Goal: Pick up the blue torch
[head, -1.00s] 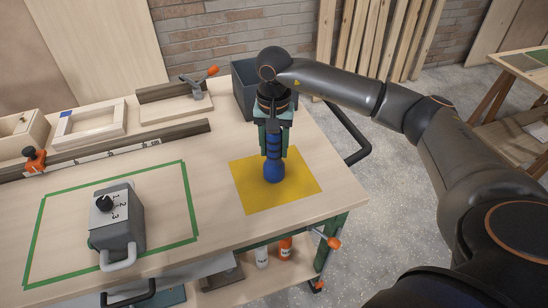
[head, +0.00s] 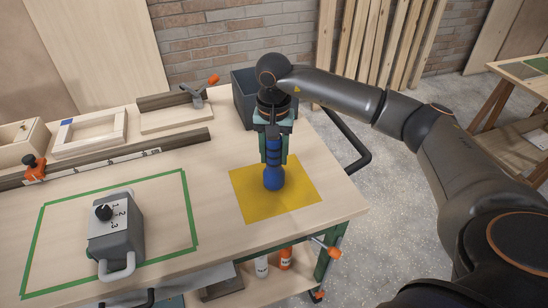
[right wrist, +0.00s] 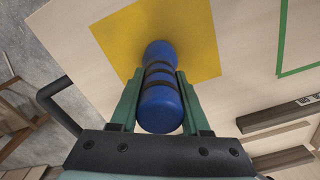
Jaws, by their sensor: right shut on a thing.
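The blue torch (head: 273,178) stands roughly upright over the yellow mat (head: 305,193), its rounded head end down. My right gripper (head: 273,160) comes down from above and is shut on the torch's ribbed body. In the right wrist view, the torch (right wrist: 160,110) with its dark bands lies between the two green fingers of the right gripper (right wrist: 161,75). I cannot tell whether the torch's lower end touches the mat. My left gripper is not in view.
A grey switch box (head: 115,235) stands inside the green tape outline (head: 190,208) at left. A dark bin (head: 243,98) stands behind the gripper. Wooden frames (head: 88,130) and a long dark rail (head: 110,158) lie along the back. The bench between tape and mat is clear.

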